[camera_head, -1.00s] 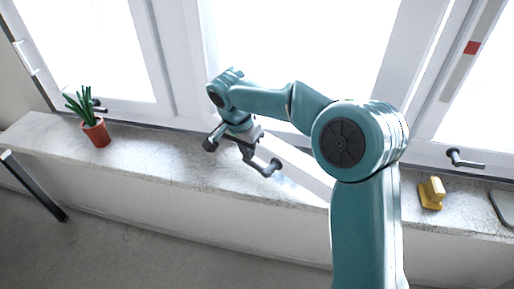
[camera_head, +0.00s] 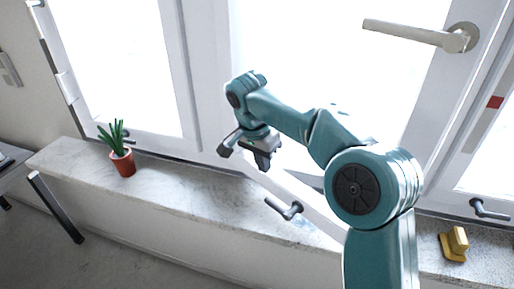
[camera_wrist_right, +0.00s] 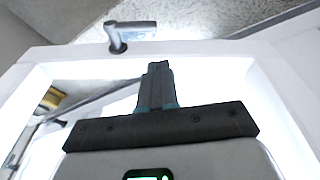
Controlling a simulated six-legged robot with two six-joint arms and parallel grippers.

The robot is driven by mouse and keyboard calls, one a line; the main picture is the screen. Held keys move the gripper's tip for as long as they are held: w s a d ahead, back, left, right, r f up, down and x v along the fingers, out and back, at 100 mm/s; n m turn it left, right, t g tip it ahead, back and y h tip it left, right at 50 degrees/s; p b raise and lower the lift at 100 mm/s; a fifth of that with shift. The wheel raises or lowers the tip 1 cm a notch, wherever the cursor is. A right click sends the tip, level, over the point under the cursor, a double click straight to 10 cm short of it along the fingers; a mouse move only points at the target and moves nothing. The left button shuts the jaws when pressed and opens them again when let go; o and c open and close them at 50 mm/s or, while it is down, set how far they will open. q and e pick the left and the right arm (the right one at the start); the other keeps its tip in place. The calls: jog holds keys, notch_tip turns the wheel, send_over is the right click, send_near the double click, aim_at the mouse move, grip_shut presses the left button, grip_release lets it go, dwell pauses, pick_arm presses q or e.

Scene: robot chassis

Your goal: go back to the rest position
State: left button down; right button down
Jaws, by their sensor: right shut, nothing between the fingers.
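My right arm is teal and comes up from the bottom right in the head view. Its gripper (camera_head: 263,163) hangs in front of the middle window, above the sill, and holds nothing. In the right wrist view the two fingers of this gripper (camera_wrist_right: 158,85) are together, with nothing between them. A grey window handle (camera_head: 287,208) is below and to the right of the gripper in the head view, apart from it. It also shows in the right wrist view (camera_wrist_right: 118,37), beyond the fingertips. My left gripper is not in view.
The pale stone sill (camera_head: 195,192) carries a potted plant (camera_head: 122,162) at left and a yellow object (camera_head: 454,243) at right. The middle window sash stands ajar over the sill. A larger lever handle (camera_head: 420,35) is at upper right. A dark-topped table edge is at far left.

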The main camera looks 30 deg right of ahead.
jog(key=s+a+f+n+y, duration=0.15)
jog(key=a+f+n, duration=0.35)
jog(key=f, duration=0.8)
jog(key=s+a+f+n+y, duration=0.1)
jog(key=a+f+n+y, duration=0.2)
jog(key=a+f, duration=0.75)
jog(key=s+a+f+n+y, duration=0.1)
jog(key=s+a+f+n, duration=0.1)
jog(key=s+f, duration=0.5)
jog(key=s+a+f+n+y, duration=0.1)
jog(key=s+f, duration=0.6)
jog(key=s, duration=0.7)
jog(key=shift+s+a+f+n, duration=0.25)
jog(key=shift+a+f+n, duration=0.1)
jog(key=shift+n, duration=0.15)
